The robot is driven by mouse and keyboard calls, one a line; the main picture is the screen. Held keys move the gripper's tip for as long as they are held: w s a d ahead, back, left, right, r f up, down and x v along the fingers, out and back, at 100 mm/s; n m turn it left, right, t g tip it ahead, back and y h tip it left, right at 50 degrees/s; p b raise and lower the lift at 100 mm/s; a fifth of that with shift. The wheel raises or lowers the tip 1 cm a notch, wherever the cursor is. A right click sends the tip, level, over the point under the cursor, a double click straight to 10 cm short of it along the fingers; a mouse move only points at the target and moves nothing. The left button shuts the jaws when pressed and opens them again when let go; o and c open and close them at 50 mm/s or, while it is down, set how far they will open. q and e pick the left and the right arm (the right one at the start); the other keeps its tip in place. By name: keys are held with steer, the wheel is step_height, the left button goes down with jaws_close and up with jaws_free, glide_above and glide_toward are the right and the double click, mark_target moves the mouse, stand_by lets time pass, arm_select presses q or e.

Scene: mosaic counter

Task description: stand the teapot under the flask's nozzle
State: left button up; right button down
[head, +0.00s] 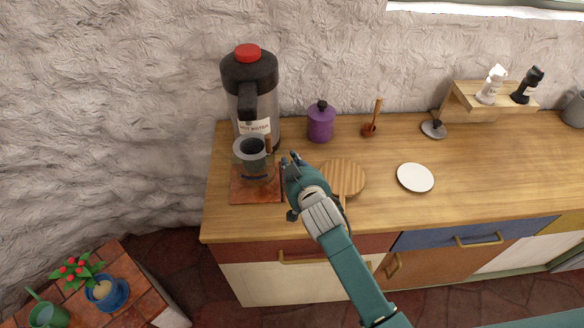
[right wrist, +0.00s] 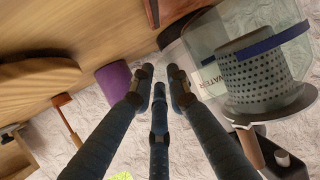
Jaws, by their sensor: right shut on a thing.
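The teapot (head: 250,171) is clear glass with a grey perforated strainer inside and a dark blue band. It stands upright at the flask's front, over the terracotta tile, and looks roughly below the nozzle; whether it touches the tile I cannot tell. The flask (head: 264,76) is dark-topped with a red button, a black nozzle (head: 247,101) and a hot-water label. My right gripper (head: 290,158) is at the teapot's right side, shut on it; the exact grip is unclear against the clear glass. In the right wrist view the teapot (right wrist: 204,36) is beside the fingertips (right wrist: 159,72). My left gripper is out of view.
The terracotta tile (head: 243,195) is near the counter's left end. A purple canister (head: 320,123) stands right of the flask. A round wooden board (head: 345,176) is close to my right gripper. A white plate (head: 415,178) lies farther right. The counter's right part is mostly clear.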

steer(key=shift+f, duration=1.45)
steer(key=c, duration=1.7)
jaws_free()
steer(key=shift+s+f, duration=0.1)
steer(key=v, duration=1.2)
steer(key=shift+b, duration=0.4)
steer(key=shift+s, duration=0.1)
